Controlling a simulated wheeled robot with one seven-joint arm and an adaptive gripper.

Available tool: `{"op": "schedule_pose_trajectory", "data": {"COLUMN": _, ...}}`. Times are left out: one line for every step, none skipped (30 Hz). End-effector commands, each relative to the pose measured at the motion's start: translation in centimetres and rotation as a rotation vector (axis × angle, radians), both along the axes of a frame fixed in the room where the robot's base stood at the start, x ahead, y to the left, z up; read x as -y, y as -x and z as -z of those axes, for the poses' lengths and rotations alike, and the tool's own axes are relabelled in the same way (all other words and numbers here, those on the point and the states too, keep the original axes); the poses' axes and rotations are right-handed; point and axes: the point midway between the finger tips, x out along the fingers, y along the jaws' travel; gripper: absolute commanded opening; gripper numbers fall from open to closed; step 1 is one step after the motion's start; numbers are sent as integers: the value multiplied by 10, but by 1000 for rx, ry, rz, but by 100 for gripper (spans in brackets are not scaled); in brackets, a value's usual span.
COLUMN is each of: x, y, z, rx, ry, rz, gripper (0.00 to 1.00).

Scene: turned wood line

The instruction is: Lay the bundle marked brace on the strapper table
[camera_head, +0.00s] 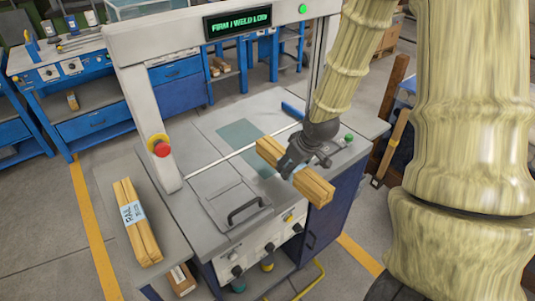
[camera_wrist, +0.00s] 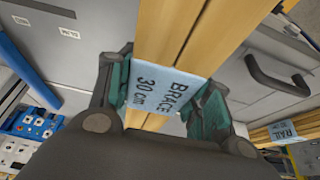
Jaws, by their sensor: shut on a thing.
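A bundle of wooden sticks with a pale blue label reading "BRACE 30 CM" (camera_wrist: 176,92) is held in my gripper (camera_wrist: 165,98). The brace bundle also shows in the head view (camera_head: 313,187), where my gripper (camera_head: 300,160) closes around its middle. The fingers press on both sides of the bundle at its label. The bundle is above the front right part of the strapper table (camera_head: 215,150). I cannot tell whether it touches the top. The grey table has an arch with a lit display reading "FIRM / WELD LOG", the last word being unclear.
Another bundle, labelled "RAIL" (camera_head: 137,220), lies on a side shelf left of the table. A black handle (camera_head: 244,211) rises from the table top. The arch (camera_head: 140,110) has a red button (camera_head: 159,146). Blue workbenches (camera_head: 100,115) stand behind.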

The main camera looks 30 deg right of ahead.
Motion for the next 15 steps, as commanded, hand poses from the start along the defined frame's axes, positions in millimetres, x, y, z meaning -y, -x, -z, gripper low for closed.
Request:
{"op": "schedule_pose_trajectory", "data": {"x": 1, "y": -8, "z": -1, "rx": 2, "ry": 1, "rz": -1, "gripper": 9}}
{"op": "schedule_pose_trajectory", "data": {"x": 1, "y": -14, "z": -1, "rx": 2, "ry": 1, "rz": -1, "gripper": 9}}
{"op": "schedule_pose_trajectory", "data": {"x": 2, "y": -22, "z": 0, "rx": 2, "ry": 2, "rz": -1, "gripper": 9}}
{"op": "schedule_pose_trajectory", "data": {"x": 2, "y": -28, "z": 0, "rx": 1, "ry": 1, "rz": -2, "gripper": 9}}
{"op": "schedule_pose_trajectory", "data": {"x": 2, "y": -34, "z": 1, "rx": 1, "ry": 1, "rz": -2, "gripper": 9}}
{"op": "schedule_pose_trajectory", "data": {"x": 3, "y": -41, "z": 1, "rx": 1, "ry": 1, "rz": -2, "gripper": 9}}
{"op": "schedule_pose_trajectory", "data": {"x": 4, "y": -47, "z": 2, "rx": 2, "ry": 1, "rz": -2, "gripper": 9}}
{"op": "schedule_pose_trajectory", "data": {"x": 4, "y": -53, "z": 2, "rx": 2, "ry": 1, "rz": -3, "gripper": 9}}
{"op": "schedule_pose_trajectory", "data": {"x": 5, "y": -61, "z": 3, "rx": 1, "ry": 1, "rz": -3, "gripper": 9}}
{"op": "schedule_pose_trajectory", "data": {"x": 5, "y": -67, "z": 3, "rx": 1, "ry": 1, "rz": -3, "gripper": 9}}
{"op": "schedule_pose_trajectory", "data": {"x": 6, "y": -72, "z": 4, "rx": 1, "ry": 1, "rz": -3, "gripper": 9}}
{"op": "schedule_pose_trajectory", "data": {"x": 6, "y": -80, "z": 5, "rx": 2, "ry": 1, "rz": -2, "gripper": 9}}
{"op": "schedule_pose_trajectory", "data": {"x": 7, "y": -86, "z": 5, "rx": 2, "ry": 0, "rz": -2, "gripper": 9}}
{"op": "schedule_pose_trajectory", "data": {"x": 7, "y": -92, "z": 6, "rx": 1, "ry": 1, "rz": -2, "gripper": 9}}
{"op": "schedule_pose_trajectory", "data": {"x": 8, "y": -99, "z": 7, "rx": 0, "ry": 1, "rz": -2, "gripper": 9}}
